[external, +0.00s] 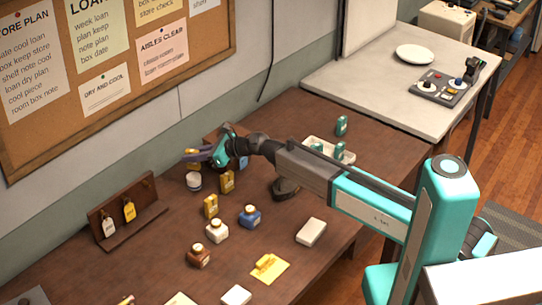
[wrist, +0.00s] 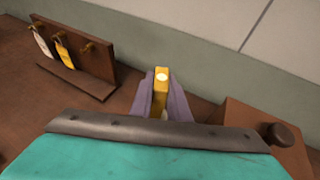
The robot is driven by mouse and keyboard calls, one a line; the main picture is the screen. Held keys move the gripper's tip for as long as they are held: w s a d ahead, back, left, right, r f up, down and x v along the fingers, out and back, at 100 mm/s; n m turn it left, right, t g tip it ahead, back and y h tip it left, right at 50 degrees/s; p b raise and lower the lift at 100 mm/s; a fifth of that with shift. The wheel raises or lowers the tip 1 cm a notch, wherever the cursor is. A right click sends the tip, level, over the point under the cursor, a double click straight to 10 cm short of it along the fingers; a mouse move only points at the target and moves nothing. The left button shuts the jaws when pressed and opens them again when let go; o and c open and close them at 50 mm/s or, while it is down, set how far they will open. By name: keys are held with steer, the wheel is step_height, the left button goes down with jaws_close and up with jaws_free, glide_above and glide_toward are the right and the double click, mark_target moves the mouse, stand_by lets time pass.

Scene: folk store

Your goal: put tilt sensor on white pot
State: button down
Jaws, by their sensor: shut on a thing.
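My gripper (external: 193,156) is shut on a yellow block with a pale round spot on its end, seemingly the tilt sensor (wrist: 161,80). In the wrist view, the purple fingers (wrist: 160,97) press on both sides of it. In the external view, the fingers are near the wall, above the back of the brown table. A small white pot with a dark band (external: 194,182) stands on the table just below them, apart from the fingers. The held block is mostly hidden by the fingers there.
A wooden rack with hanging tags (external: 128,212) is at left. A tray (external: 322,147) with teal items is at right.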

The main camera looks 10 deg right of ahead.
mark_target(192, 163)
steer(key=shift+w+a, duration=0.4)
steer(key=shift+s+d+f+p, duration=0.1)
steer(key=shift+f+p, duration=0.5)
steer(key=shift+f, duration=1.2)
steer(key=shift+f, duration=0.15)
steer(key=c, duration=1.7)
jaws_free()
steer(key=shift+d+r, duration=0.1)
steer(key=shift+r, duration=0.1)
steer(key=shift+b+v, duration=1.35)
steer(key=shift+v, duration=4.6)
